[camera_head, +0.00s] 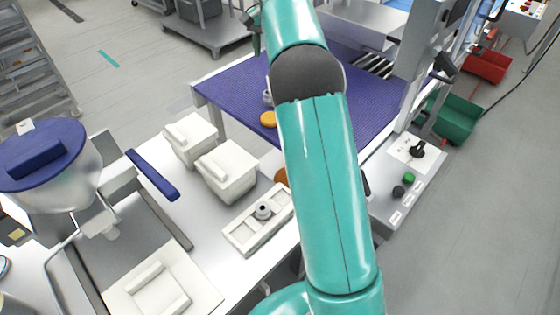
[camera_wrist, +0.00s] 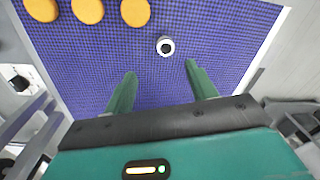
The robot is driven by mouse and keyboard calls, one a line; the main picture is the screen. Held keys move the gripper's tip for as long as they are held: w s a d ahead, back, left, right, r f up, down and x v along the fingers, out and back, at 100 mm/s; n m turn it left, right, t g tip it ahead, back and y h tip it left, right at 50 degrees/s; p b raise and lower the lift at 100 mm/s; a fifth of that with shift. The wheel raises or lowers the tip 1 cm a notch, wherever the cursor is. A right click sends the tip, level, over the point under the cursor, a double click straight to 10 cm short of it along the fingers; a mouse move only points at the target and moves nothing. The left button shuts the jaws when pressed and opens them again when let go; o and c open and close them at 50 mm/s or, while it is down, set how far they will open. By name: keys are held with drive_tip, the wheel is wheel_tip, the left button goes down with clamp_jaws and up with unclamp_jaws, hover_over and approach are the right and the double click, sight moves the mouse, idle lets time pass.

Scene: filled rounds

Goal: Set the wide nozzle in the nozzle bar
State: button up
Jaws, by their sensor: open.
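A round nozzle (camera_wrist: 165,46) with a pale ring and a dark centre stands on the blue-purple mesh belt (camera_wrist: 230,30). It also shows in the head view (camera_head: 267,97), partly beside my arm. My gripper (camera_wrist: 160,69) is open and empty over the belt; the nozzle lies just beyond its fingertips, roughly between their lines, apart from them.
Orange rounds (camera_wrist: 88,10) lie on the belt left of the nozzle. Two white lidded boxes (camera_head: 228,174) stand beside the bar. A blue-lidded hopper (camera_head: 45,160) is at the left. A control panel (camera_head: 405,185) with a black lever and knobs is at the right.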

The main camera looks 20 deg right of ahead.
drive_tip(key=s+a+r+n+t, duration=0.15)
drive_tip(key=s+a+r, duration=0.25)
drive_tip(key=s, duration=0.5)
drive_tip(key=s+a+r+n+t, duration=0.1)
drive_tip(key=s+a+r+n, duration=0.25)
drive_tip(key=s, duration=0.65)
drive_tip(key=s+a+f+n+t, duration=0.1)
drive_tip(key=s+a+f+n, duration=0.1)
drive_tip(key=s, duration=0.8)
drive_tip(key=s+a+f+n+t, duration=0.1)
drive_tip(key=s+a+f+n, duration=0.1)
drive_tip(key=s+a+f, duration=0.2)
drive_tip(key=s+f, duration=0.3)
drive_tip(key=s, duration=0.3)
drive_tip(key=shift+s+a+n, duration=0.2)
drive_tip(key=shift+a+n, duration=0.05)
drive_tip(key=shift+n, duration=0.05)
drive_tip(key=shift+s+f+t, duration=0.25)
drive_tip(key=shift+f, duration=0.1)
drive_tip(key=c, duration=0.5)
drive_tip(key=shift+o, duration=0.2)
drive_tip(key=shift+s, duration=0.1)
